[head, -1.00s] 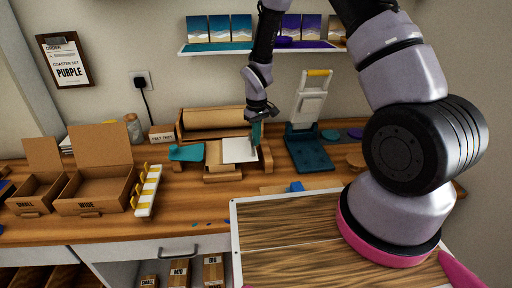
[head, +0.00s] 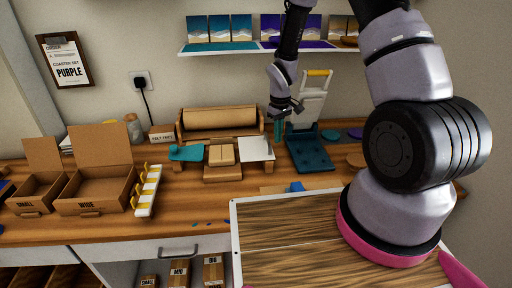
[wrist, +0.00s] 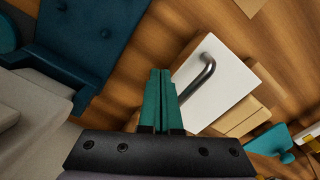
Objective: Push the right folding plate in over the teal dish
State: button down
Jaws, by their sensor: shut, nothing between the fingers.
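The right folding plate (head: 257,149) is a flat white plate at the right of a cardboard-coloured folding stand. In the wrist view the white plate (wrist: 212,92) carries a dark bar handle. A teal plate (head: 187,152) lies at the stand's left side. A tan block (head: 221,155) sits uncovered between the two plates. I cannot make out a separate teal dish in the stand. My gripper (head: 279,136) is shut and empty, with its teal fingers just right of the white plate. In the wrist view the fingers (wrist: 160,78) are close to the plate's edge; contact is unclear.
A dark teal base (head: 310,155) with a white, yellow-topped lever frame stands close on the right. A teal disc (head: 330,135) and a purple disc (head: 355,133) lie beyond it. A cardboard roll (head: 220,118) stands behind. Open cardboard boxes (head: 100,185) are left.

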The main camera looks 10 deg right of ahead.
notch_tip(320, 180, up, 10)
jog(key=shift+f, duration=0.2)
dwell(0.3)
